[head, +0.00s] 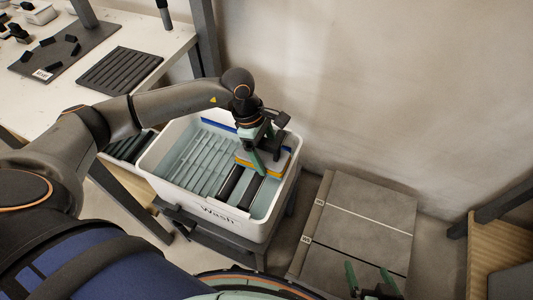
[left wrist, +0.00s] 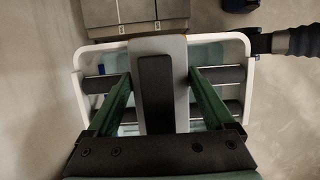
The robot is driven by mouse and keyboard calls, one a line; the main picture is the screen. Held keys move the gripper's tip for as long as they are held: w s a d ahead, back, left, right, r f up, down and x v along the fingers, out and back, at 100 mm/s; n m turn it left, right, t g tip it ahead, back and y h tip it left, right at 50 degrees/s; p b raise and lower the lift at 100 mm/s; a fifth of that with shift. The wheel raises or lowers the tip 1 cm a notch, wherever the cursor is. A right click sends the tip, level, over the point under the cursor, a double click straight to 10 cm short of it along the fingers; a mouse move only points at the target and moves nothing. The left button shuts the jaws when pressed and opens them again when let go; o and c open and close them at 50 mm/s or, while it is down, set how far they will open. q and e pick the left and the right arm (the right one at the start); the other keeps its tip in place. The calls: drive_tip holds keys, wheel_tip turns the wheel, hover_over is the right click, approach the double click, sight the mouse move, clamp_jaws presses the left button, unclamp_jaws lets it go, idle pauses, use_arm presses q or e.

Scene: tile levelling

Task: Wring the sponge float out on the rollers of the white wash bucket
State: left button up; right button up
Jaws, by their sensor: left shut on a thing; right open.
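The white wash bucket (head: 228,217), labelled "Wash", stands in the middle of the head view with pale water and a ribbed grid inside. Its two dark rollers (head: 250,192) lie in the right half; they also cross the left wrist view (left wrist: 225,76). My left gripper (head: 262,157) is shut on the sponge float (head: 244,160), with its grey plate and yellow-orange sponge. The float is over the far part of the rollers; whether it touches them I cannot tell. Its dark handle (left wrist: 155,92) shows between my fingers. My right gripper (head: 370,278) is open and empty at the bottom.
Grey tiles (head: 365,225) with a white line and a dark line lie right of the bucket. A white table (head: 65,90) at upper left holds a ribbed black tray (head: 120,70) and small dark pieces. A wall stands close behind the bucket. A wooden shelf (head: 485,250) is at right.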

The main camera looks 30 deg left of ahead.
sight(268, 142)
use_arm(q)
drive_tip(key=shift+r+p, duration=1.45)
drive_tip(key=shift+r, duration=1.4)
